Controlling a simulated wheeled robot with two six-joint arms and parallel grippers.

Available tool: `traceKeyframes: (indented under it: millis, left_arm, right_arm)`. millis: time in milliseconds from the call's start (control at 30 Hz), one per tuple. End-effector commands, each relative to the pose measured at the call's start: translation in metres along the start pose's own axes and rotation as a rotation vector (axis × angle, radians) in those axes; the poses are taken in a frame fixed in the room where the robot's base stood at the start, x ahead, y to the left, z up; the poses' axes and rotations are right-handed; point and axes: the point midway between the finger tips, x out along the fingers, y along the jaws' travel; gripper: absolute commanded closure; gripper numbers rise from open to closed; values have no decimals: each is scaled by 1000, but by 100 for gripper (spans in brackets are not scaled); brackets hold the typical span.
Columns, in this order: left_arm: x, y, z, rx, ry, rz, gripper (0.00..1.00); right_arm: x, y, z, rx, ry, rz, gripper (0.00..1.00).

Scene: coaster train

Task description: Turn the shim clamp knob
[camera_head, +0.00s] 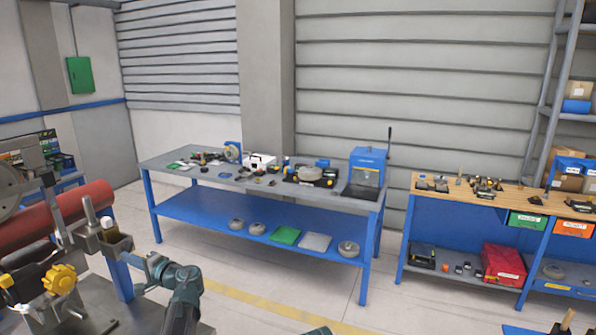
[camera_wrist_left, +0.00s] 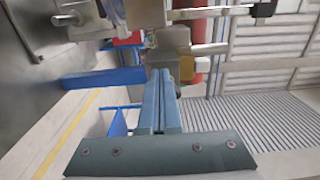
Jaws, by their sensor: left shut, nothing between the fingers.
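A yellow lobed knob (camera_head: 60,279) is on the grey machine at the lower left of the head view. A second yellow knob (camera_head: 6,281) is cut by the left edge. I cannot tell which one is the shim clamp knob. My left gripper (camera_head: 137,261) is to the right of the knobs, apart from them, beside a grey metal block (camera_head: 113,243) on the machine. In the left wrist view, the fingers of my left gripper (camera_wrist_left: 161,74) are together and empty, with their tips close to a grey block (camera_wrist_left: 170,47). Whether they touch it is unclear. My right gripper is not visible.
A red cylinder (camera_head: 75,207) lies behind the machine. A blue workbench (camera_head: 205,209) with tools stands at the back middle. A wood-topped bench (camera_head: 430,204) stands at the right. The floor (camera_head: 225,275) in front of the blue workbench is clear.

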Motion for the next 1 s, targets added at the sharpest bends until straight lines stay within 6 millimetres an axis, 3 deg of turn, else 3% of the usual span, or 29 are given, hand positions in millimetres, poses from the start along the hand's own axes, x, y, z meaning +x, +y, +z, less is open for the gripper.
traceKeyframes:
  millis: [633,1000]
  left_arm:
    - [-2,2,8,0,1,0,100]
    - [-39,2,8,0,4,0,100]
  right_arm:
    - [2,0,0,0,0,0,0]
    - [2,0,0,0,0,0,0]
